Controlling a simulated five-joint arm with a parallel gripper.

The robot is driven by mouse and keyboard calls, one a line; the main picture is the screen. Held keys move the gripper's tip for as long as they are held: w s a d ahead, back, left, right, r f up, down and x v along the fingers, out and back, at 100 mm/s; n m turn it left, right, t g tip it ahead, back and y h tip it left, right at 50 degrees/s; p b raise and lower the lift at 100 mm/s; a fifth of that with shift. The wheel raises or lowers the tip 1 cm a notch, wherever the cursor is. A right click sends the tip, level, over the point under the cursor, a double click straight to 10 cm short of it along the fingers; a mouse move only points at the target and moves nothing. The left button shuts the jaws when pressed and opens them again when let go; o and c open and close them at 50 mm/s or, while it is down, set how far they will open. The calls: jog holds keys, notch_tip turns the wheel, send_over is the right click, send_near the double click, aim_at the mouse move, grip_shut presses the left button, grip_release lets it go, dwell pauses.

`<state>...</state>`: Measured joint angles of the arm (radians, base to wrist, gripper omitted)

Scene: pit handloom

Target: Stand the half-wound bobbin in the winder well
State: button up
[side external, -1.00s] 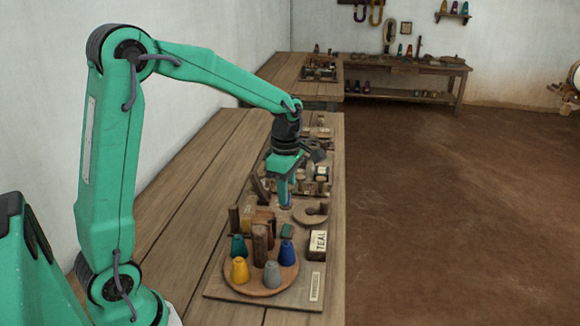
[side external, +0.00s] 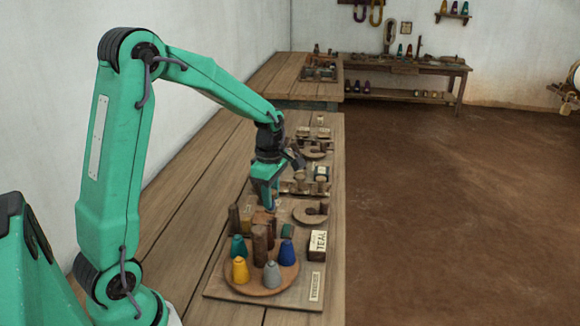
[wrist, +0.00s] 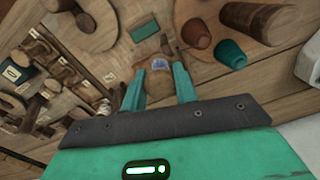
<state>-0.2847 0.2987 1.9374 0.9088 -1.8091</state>
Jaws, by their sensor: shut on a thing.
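My gripper (side external: 270,207) is over the near board, just behind the round wooden stand, fingers pointing down. In the wrist view its two teal fingers (wrist: 159,90) are shut on a small tan piece with a blue-white patch (wrist: 160,66), which I take to be the half-wound bobbin. In the side view that piece is too small and covered to make out clearly. I cannot tell which fitting is the winder well. A C-shaped wooden piece (side external: 311,212) lies on the board to the right of my gripper.
The round stand (side external: 262,291) carries yellow (side external: 240,271), grey (side external: 271,274), blue (side external: 287,252) and teal (side external: 238,248) cones around a brown post (side external: 260,243).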

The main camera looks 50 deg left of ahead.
jog(key=a+f, duration=0.2)
jog(key=a, duration=0.1)
jog(key=a+f, duration=0.1)
jog(key=a, duration=0.1)
jog(key=shift+w+a+f, duration=0.1)
jog(key=shift+w+a, duration=0.05)
jog(key=shift+w, duration=0.25)
jog(key=shift+f, duration=2)
jog(key=shift+f, duration=0.1)
jog(key=o, duration=0.9)
jog(key=shift+o, duration=0.2)
notch_tip(320, 180, up, 12)
